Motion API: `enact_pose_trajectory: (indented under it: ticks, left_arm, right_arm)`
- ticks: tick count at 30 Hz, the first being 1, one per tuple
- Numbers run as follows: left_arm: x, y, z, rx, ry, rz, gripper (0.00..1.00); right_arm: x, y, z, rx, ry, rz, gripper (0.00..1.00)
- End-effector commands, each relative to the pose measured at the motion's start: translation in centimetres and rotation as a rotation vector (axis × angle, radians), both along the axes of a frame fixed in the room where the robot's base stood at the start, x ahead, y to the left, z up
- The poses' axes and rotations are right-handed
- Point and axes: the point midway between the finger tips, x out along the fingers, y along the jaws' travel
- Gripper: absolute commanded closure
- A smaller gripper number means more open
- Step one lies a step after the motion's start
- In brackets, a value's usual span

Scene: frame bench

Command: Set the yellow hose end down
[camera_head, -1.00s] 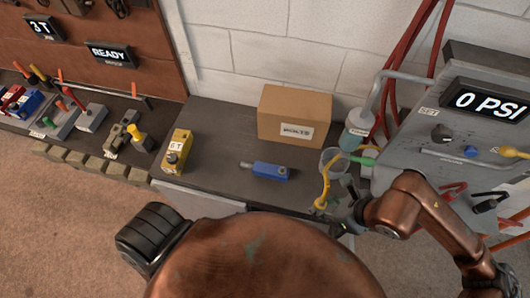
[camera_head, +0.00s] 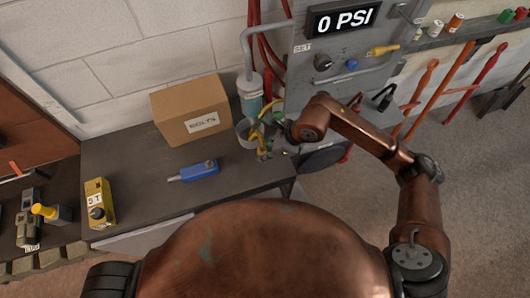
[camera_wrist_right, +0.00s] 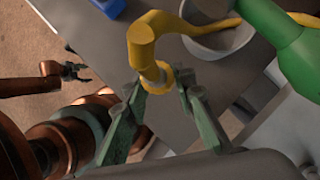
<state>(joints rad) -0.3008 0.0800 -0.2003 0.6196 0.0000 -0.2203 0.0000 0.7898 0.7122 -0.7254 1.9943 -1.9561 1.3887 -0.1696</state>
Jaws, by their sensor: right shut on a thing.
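The yellow hose (camera_head: 263,131) stands by the cup at the right end of the bench. Its bent end (camera_wrist_right: 143,45) fills the top middle of the right wrist view. My right gripper (camera_wrist_right: 163,88) is shut on the hose end near a ringed tip; in the head view the gripper (camera_head: 268,152) is small and partly hidden. The hose passes over the rim of a grey cup (camera_head: 243,136). Whether the tip touches the bench, I cannot tell. My left gripper (camera_wrist_right: 77,70) shows small at the left of the wrist view; its finger gap is unclear.
A green fitting (camera_wrist_right: 285,45) is close to the right gripper. A panel reading 0 PSI (camera_head: 342,19) rises behind. Bare bench lies left of the cup.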

Motion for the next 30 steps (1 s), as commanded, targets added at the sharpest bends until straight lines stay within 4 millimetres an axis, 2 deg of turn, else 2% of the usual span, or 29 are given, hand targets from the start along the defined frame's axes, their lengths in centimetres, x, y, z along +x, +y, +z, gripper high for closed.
enact_pose_trajectory:
  ticks: [3,10,16,27,28,30]
  left_arm:
    - [0.1,0.0,0.0,0.000,-0.001,0.000,0.47]
    - [0.2,0.0,-0.1,0.000,-0.002,0.000,0.47]
    - [0.2,0.0,-0.1,0.000,-0.002,0.000,0.47]
    - [0.1,0.0,-0.4,0.000,-0.001,0.000,0.47]
    - [0.1,0.0,-0.4,0.000,-0.001,0.000,0.47]
    - [0.1,0.0,-0.4,0.000,-0.001,0.000,0.47]
  right_arm:
    - [0.9,-0.1,-1.1,0.003,0.002,0.000,1.00]
    - [1.9,-0.3,-2.4,0.001,0.002,-0.001,1.00]
    - [2.0,-0.4,-5.2,0.001,0.002,0.000,1.00]
    - [2.1,-0.4,-5.8,0.001,-0.001,0.001,1.00]
    - [2.0,-0.4,-5.9,0.000,0.000,0.001,0.75]
    - [2.0,-0.4,-5.8,0.000,0.000,0.000,0.70]
